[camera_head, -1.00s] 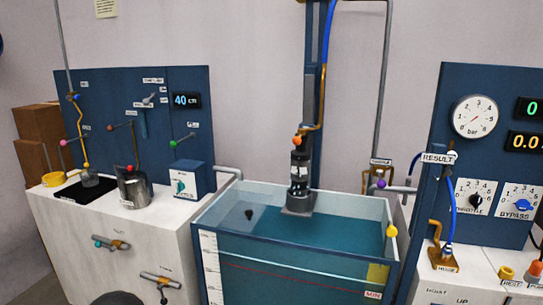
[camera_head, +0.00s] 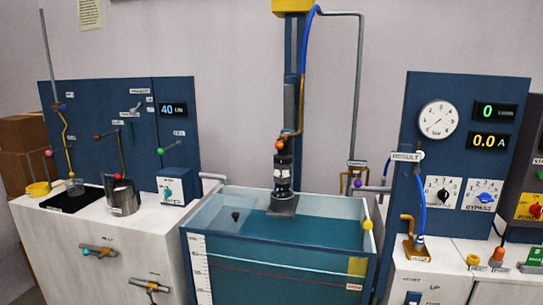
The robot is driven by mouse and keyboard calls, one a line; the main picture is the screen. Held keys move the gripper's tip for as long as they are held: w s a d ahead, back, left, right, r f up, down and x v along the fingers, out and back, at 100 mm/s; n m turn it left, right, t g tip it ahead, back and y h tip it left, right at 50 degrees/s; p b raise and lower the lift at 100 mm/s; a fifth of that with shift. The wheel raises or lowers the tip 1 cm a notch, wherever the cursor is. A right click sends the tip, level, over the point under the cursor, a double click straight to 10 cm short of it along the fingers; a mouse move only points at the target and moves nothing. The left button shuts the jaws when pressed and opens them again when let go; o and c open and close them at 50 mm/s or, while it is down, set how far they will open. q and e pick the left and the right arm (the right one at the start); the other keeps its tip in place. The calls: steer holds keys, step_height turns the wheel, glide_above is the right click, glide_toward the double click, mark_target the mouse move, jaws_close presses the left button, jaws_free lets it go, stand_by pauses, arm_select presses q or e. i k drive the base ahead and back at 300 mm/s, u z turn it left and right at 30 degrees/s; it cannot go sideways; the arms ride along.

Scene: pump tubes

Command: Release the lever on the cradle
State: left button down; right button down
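A dark upright pump-like unit (camera_head: 283,172) sits on a grey block (camera_head: 283,206) at the back wall of the water tank (camera_head: 215,262). An orange ball (camera_head: 280,145), which looks like a lever knob, sits just above this unit, beside a brass-coloured pipe. The unit and block stand at the foot of a blue column (camera_head: 291,95); which part is the cradle is not clearly marked. The lever's arm and its exact position are too small to tell. Neither of my grippers shows in the head view.
A white bench (camera_head: 150,245) with a blue panel, coloured-knob levers and a metal pot (camera_head: 123,197) stands left of the tank. A blue gauge panel (camera_head: 420,165) stands to the right. A blue hose (camera_head: 304,50) runs down the column. The tank's front is unobstructed.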

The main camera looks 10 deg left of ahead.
mark_target(283, 140)
steer(key=z, duration=0.05)
steer(key=i, duration=0.95)
